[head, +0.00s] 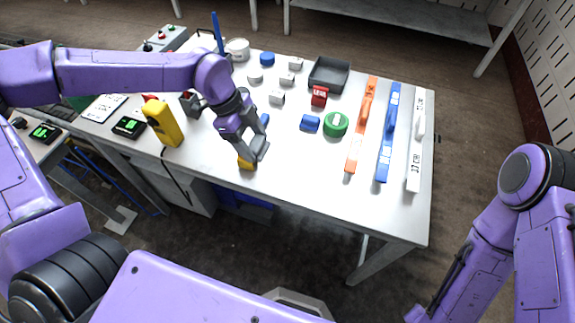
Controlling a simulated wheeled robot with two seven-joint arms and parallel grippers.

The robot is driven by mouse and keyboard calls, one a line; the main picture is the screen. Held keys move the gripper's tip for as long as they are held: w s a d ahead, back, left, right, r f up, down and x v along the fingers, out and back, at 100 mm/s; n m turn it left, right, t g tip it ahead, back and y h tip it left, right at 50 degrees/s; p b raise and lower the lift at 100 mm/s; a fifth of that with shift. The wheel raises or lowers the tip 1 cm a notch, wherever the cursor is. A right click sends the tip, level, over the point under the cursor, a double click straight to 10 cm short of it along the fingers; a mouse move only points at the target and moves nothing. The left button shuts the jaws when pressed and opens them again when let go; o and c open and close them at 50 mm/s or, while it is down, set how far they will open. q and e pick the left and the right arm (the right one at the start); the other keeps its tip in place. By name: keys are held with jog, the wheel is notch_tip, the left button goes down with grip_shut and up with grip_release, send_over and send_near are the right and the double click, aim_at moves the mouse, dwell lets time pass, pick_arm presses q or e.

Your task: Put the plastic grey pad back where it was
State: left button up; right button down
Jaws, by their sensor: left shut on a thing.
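My left gripper (252,155) is low over the front edge of the white table, left of the middle. It is shut on a small yellow-orange piece (246,164), which shows below its fingers and is partly hidden by them. I cannot make out for certain which thing is the plastic grey pad. Small light grey blocks (277,97) stand on the table behind the gripper. My right arm is at the right, off the table, and its gripper is out of view.
A yellow meter (163,122) stands left of the gripper. A dark grey tray (343,76), a red block (319,96), a blue cylinder (310,123) and a green roll (335,124) lie behind and to the right. Orange, blue and white bars (413,150) lie at the right. The front right tabletop is clear.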

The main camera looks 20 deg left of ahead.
aim_at(268, 146)
pick_arm(q)
jog(key=d+f, duration=0.3)
jog(key=w+d+f+p, duration=0.1)
jog(key=d+f, duration=0.2)
jog(key=d, duration=0.1)
jog(key=shift+w+f, duration=0.1)
jog(key=shift+w, duration=0.1)
jog(key=shift+d+f, duration=0.2)
jog(key=shift+f, duration=0.1)
jog(key=p+x, duration=0.2)
jog(key=x, duration=0.1)
jog(key=shift+a+f, duration=0.25)
jog(key=shift+a, duration=0.05)
jog(key=shift+a+f, duration=0.1)
jog(key=shift+f, duration=0.1)
jog(key=o, duration=1)
jog(key=b+v, duration=0.2)
jog(key=v, duration=1)
jog(key=shift+r+b, duration=0.1)
jog(key=shift+b, duration=0.25)
